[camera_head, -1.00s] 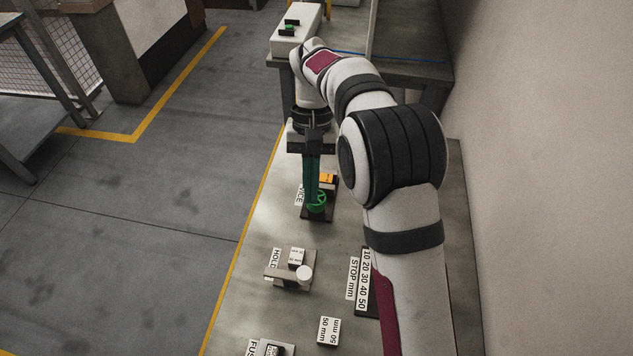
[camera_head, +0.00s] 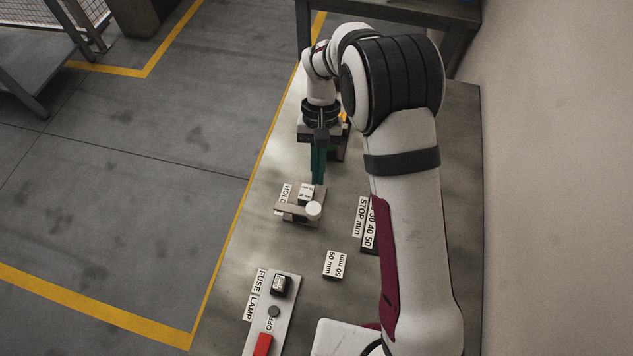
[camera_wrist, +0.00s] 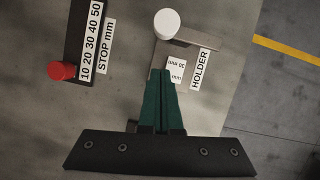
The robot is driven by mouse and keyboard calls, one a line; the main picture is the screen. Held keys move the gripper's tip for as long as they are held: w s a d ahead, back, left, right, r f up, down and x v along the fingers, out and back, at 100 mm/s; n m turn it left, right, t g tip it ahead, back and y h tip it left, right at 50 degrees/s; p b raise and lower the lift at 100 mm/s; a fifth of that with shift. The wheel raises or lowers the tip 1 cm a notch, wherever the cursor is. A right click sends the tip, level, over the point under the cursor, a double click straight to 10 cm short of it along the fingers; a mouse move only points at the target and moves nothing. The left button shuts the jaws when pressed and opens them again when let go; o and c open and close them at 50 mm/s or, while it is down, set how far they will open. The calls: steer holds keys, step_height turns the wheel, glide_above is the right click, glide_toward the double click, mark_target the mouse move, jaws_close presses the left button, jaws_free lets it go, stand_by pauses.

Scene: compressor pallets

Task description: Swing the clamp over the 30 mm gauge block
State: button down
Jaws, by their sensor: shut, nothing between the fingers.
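The holder (camera_head: 301,221) is a small plate on the bench; it also shows in the wrist view (camera_wrist: 161,54). The 30 mm gauge block (camera_head: 306,191) is white with printed text and sits in the holder; it also shows in the wrist view (camera_wrist: 176,69). The clamp has a white round knob (camera_head: 313,209) and a flat bar (camera_head: 288,208). In the wrist view the bar (camera_wrist: 197,40) points right from the knob, beside the block rather than across it. My gripper (camera_head: 318,182) has teal fingers, shut and empty, close to the block; its tips also show in the wrist view (camera_wrist: 161,73).
A 50 mm block (camera_head: 335,264) stands loose in front of the holder. A STOP mm scale (camera_head: 368,238) lies to the right, with a red knob (camera_wrist: 62,71) in the wrist view. A FUSE/LAMP panel (camera_head: 272,318) with a red switch is nearer. Bare bench separates these.

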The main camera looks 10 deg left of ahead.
mark_target(320, 210)
steer(key=shift+s+d+r, duration=0.1)
steer(key=shift+s+d, duration=0.05)
steer(key=shift+s, duration=0.7)
steer(key=shift+s+d+r, duration=0.1)
steer(key=shift+s, duration=0.7)
